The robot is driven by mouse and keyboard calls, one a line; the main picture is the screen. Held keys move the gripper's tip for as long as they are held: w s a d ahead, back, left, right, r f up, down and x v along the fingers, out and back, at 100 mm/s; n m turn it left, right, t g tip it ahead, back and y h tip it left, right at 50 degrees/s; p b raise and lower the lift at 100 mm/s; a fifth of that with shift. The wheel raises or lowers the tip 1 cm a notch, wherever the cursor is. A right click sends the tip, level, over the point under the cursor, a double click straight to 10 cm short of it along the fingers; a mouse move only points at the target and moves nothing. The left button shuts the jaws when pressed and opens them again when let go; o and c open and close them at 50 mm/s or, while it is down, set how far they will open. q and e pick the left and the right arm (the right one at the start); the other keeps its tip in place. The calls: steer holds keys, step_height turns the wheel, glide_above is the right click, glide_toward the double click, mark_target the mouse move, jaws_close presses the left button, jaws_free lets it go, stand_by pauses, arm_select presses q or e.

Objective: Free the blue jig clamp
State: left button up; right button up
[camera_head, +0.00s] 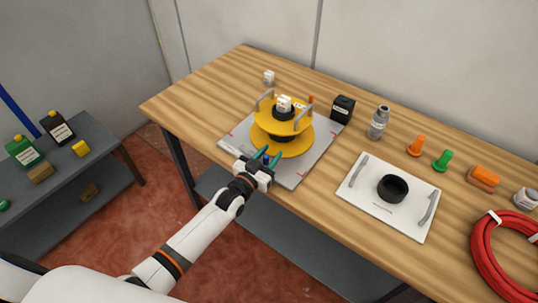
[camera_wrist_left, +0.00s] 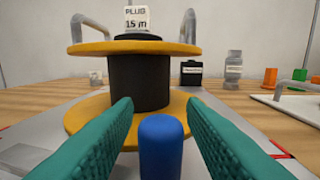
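The blue jig clamp (camera_wrist_left: 161,148) is an upright blue post with a rounded top. It stands in front of the yellow spool (camera_wrist_left: 98,112), whose black core is between two yellow flanges. My left gripper (camera_head: 266,155) is at the near edge of the grey jig plate (camera_head: 310,160). Its teal fingers are open on either side of the blue clamp, with a gap on both sides in the left wrist view (camera_wrist_left: 160,110). The clamp's lower part is out of frame there, and in the head view the gripper mostly hides it. My right gripper is not in view.
A white tray (camera_head: 358,200) with a black ring (camera_head: 392,188) lies to the right. A black box (camera_head: 343,109), a grey bottle (camera_head: 378,122), orange and green pegs and a red cable coil (camera_head: 488,262) are also on the table. Grey handles rise around the spool.

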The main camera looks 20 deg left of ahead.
arm_select(q)
jaws_close()
steer(key=shift+w+r+n+y+p, duration=0.1)
steer(key=shift+w+n+y+p, duration=0.15)
steer(key=shift+n+y+p, duration=0.4)
steer(key=shift+y, duration=0.55)
jaws_free()
steer(key=shift+w, duration=0.1)
steer(key=s+a, duration=0.1)
steer(key=s, duration=1.1)
steer(key=shift+a+b, duration=0.35)
steer(key=shift+b, duration=0.1)
steer(key=shift+f, duration=0.2)
